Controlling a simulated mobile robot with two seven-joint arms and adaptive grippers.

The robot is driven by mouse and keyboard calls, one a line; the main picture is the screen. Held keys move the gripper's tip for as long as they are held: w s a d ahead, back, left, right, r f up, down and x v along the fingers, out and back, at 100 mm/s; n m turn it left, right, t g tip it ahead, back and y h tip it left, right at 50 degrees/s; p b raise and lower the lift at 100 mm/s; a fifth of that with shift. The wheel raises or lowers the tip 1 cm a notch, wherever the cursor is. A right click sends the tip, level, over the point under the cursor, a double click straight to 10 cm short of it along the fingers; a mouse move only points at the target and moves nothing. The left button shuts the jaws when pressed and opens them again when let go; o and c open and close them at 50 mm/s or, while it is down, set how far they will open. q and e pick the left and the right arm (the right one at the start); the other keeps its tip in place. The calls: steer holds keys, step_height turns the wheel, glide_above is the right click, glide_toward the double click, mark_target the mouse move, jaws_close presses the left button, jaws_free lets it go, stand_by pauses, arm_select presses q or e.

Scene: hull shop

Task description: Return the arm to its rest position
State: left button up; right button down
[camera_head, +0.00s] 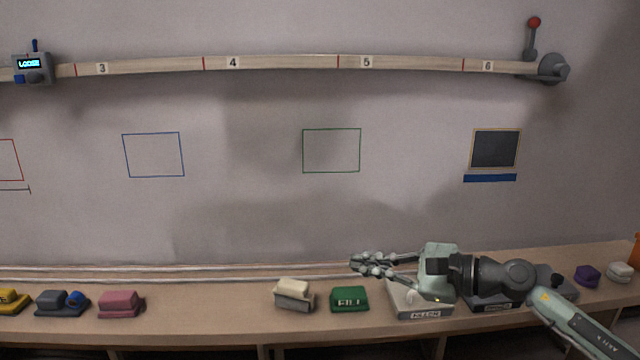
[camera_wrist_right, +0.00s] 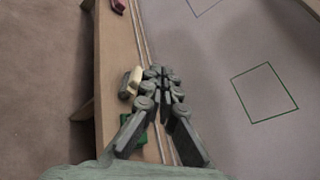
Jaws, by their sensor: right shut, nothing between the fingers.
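My right gripper (camera_head: 364,265) comes in from the right in the head view, with its fingers pointing left. It is shut and empty, above the bench and in front of the wall. In the right wrist view its two fingers (camera_wrist_right: 165,88) meet at the tips with nothing between them. The right arm (camera_head: 500,275) reaches over the right part of the bench and hides some of the things there. My left gripper does not show in either view.
The bench (camera_head: 200,318) carries a pink block (camera_head: 120,304), a cream block (camera_head: 294,293), a green block marked FILL (camera_head: 350,299) and a grey tray (camera_head: 424,313) partly under my arm. A numbered rail (camera_head: 280,63) runs along the wall above. The bench between pink and cream blocks is clear.

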steer(key=w+d+m+t+h, duration=0.1)
steer(key=d+m+t+h, duration=0.4)
steer(key=m, duration=0.7)
steer(key=w+d+m+t+h, duration=0.15)
steer(key=m+t, duration=0.45)
steer(key=m, duration=0.6)
steer(key=s+d+f+m+g+h+p, duration=0.1)
steer(key=s+d+f+m+g+h, duration=0.1)
steer(key=d+f+m+h, duration=0.4)
steer(key=s+d+f+m+g+h, duration=0.15)
steer(key=d+f+m, duration=0.25)
steer(key=f+m, duration=0.55)
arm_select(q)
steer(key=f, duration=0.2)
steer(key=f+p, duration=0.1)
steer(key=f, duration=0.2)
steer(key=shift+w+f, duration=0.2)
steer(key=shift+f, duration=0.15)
arm_select(e)
steer(key=s+d+f+m+g, duration=0.1)
steer(key=s+f+m+g, duration=0.5)
steer(key=s+f, duration=0.4)
steer(key=s+d+f+m+g+h, duration=0.1)
steer(key=s+f+m+g, duration=0.5)
steer(key=s+f, duration=0.5)
steer(key=s+m, duration=0.2)
steer(key=s, duration=0.5)
steer(key=shift+s+d+f+m, duration=0.15)
steer(key=shift+s+m, duration=0.1)
steer(key=shift+m, duration=0.1)
